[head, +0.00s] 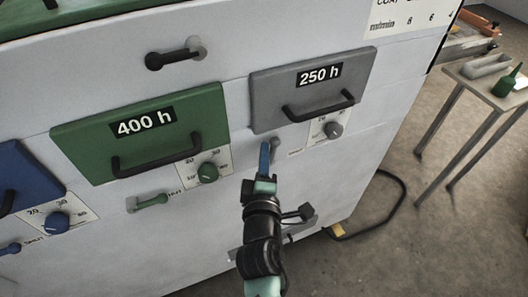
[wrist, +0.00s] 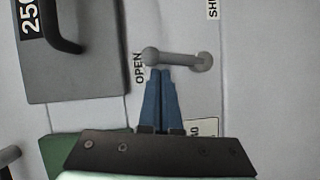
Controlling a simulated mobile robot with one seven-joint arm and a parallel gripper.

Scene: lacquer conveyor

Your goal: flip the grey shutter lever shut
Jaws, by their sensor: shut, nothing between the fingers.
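The grey shutter lever (wrist: 178,59) shows in the wrist view, a bar with a round knob at its left end and a pivot disc at its right. The knob is beside the word OPEN (wrist: 139,68); the SHUT label (wrist: 213,9) is at the top right, away from the knob. My gripper (wrist: 161,72) is shut and empty, its blue fingertips just below the bar near the knob; I cannot tell whether they touch it. In the head view my gripper (head: 265,146) is at the lever (head: 275,148), which it partly hides.
The grey 250 h drawer (head: 270,102) with a black handle is just above, its grey dial (head: 333,130) to the right. The green 400 h drawer (head: 85,147) and green lever (head: 152,200) are left. A small table (head: 467,75) stands far right.

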